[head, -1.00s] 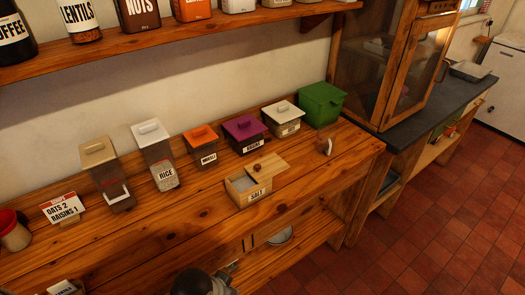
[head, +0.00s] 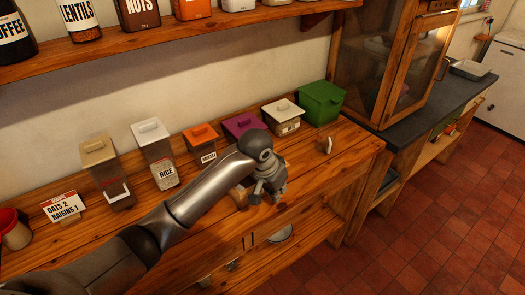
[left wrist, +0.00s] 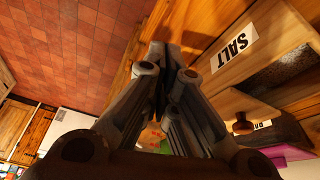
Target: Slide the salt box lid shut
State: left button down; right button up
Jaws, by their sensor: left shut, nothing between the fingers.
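The wooden salt box stands on the pine counter; in the left wrist view its front (left wrist: 225,70) with the SALT label shows at upper right. In the head view my arm and gripper hide most of the box. My left gripper (head: 266,197) is shut and empty, pointing down at the front of the box; its fingertips (left wrist: 172,52) are beside the labelled front in the wrist view. Whether they touch it I cannot tell. My right gripper is out of view.
Behind the box stand several lidded containers: rice (head: 163,170), orange-lidded (head: 201,142), purple-lidded (head: 240,124), white-lidded (head: 284,116) and a green bin (head: 321,102). A small pale object (head: 326,146) stands at the right. The counter's right end is mostly clear.

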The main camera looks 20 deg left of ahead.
pick_arm(q)
jog(key=w+a+r+n+y, duration=0.1)
jog(key=w+a+r, duration=0.35)
jog(key=r, duration=0.25)
jog(key=w+a+r+n, duration=0.1)
jog(key=w+a+r, duration=0.2)
jog(key=w+r, duration=0.4)
jog(key=shift+t, duration=0.3)
jog(key=p+x, duration=0.1)
jog(key=x, duration=0.2)
jog(key=p+x, duration=0.1)
jog(key=x, duration=0.1)
jog(key=s+p+x, duration=0.1)
jog(key=x, duration=0.2)
jog(key=shift+w+f, duration=0.15)
jog(key=shift+f, duration=0.35)
jog(key=shift+s+a+f+p, duration=0.2)
jog(key=shift+s+p, duration=0.3)
jog(key=shift+s, duration=0.25)
jog(key=shift+s+a+f+p, duration=0.15)
jog(key=shift+s+p, duration=0.3)
jog(key=shift+s, duration=0.3)
jog(key=shift+s+d+f, duration=0.1)
jog(key=shift+s+f, duration=0.1)
jog(key=shift+s, duration=0.1)
